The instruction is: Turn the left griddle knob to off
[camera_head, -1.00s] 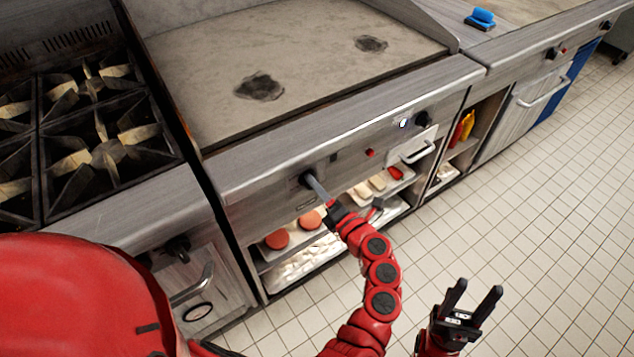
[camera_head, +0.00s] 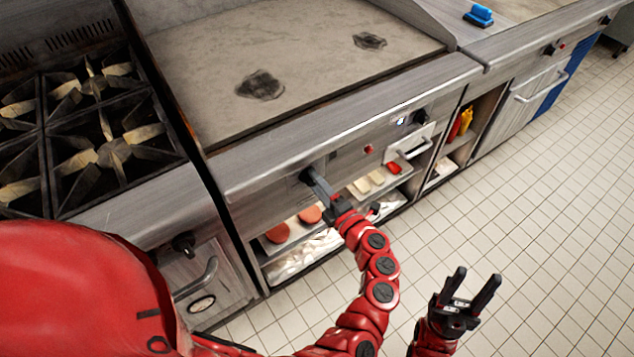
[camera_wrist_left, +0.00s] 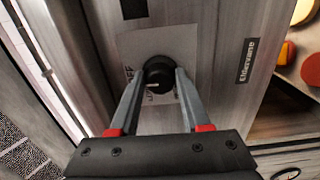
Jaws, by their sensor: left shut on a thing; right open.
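The left griddle knob (camera_head: 307,175) is a round black knob on the steel front panel below the griddle plate (camera_head: 290,70). In the left wrist view the knob (camera_wrist_left: 158,74) sits on a pale label plate whose lettering is partly hidden, with a light mark on the knob's lower face. My left gripper (camera_head: 314,180) has its two grey fingers on either side of the knob, shut on it; the fingers also show in the left wrist view (camera_wrist_left: 158,90). My right gripper (camera_head: 475,284) is open and empty above the tiled floor.
Another black knob (camera_head: 420,117) and a red light (camera_head: 368,149) are further right on the panel. A shelf below holds patties (camera_head: 278,232) and trays. A gas burner range (camera_head: 110,150) is at left. The tiled floor (camera_head: 540,220) at right is clear.

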